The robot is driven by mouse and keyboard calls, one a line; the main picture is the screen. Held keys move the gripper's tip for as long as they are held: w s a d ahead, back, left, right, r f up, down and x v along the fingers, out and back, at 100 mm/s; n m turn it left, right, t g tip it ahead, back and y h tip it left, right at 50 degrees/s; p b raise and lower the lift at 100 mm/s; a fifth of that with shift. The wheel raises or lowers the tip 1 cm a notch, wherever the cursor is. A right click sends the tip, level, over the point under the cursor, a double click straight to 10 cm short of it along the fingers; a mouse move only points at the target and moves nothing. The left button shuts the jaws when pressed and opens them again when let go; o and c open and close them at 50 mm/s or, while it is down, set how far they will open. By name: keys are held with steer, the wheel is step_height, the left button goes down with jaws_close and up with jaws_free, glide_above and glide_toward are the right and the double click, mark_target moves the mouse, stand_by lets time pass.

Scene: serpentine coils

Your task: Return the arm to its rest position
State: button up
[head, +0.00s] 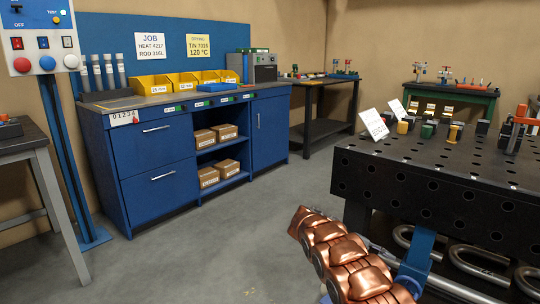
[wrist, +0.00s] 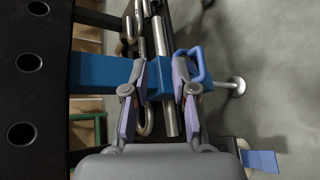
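My arm shows in the head view as copper-coloured segments (head: 345,258) at the bottom, right of centre, in front of the black perforated table. My gripper (wrist: 160,78) shows in the wrist view with its two lilac-padded fingers apart and nothing clasped between them. A blue bar (wrist: 99,71) runs from the black table edge behind the fingers. A blue loop handle (wrist: 204,67) lies behind the right finger. Whether a finger touches the blue parts I cannot tell. I cannot make out the gripper in the head view.
The black perforated table (head: 430,187) stands close on the right with small fixtures on top. Bent metal tubes (head: 455,262) lie below its top. A blue cabinet bench (head: 160,155) stands at the back left. Grey floor (head: 230,235) between them is clear.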

steer(key=s+a+r+m+y+p, duration=0.1)
steer(key=s+r+y+p, duration=0.2)
steer(key=s+r+p, duration=0.7)
steer(key=s+r+m+y+p, duration=0.15)
steer(key=s+r+p, duration=0.35)
steer(key=s+r, duration=1.05)
steer(key=s+a+r+y+p, duration=0.4)
steer(key=s+a+r+p, duration=0.3)
steer(key=s, duration=0.4)
steer(key=s+a+r+t+y+p, duration=0.1)
steer(key=s+a+r+y+p, duration=0.3)
steer(key=s+a+r+p, duration=0.4)
steer(key=s+a, duration=0.2)
steer(key=s, duration=0.2)
steer(key=shift+a+r+t, duration=0.2)
steer(key=shift+r+t, duration=0.1)
steer(key=shift+r, duration=0.1)
steer(key=shift+d+y, duration=0.1)
steer(key=shift+y, duration=0.15)
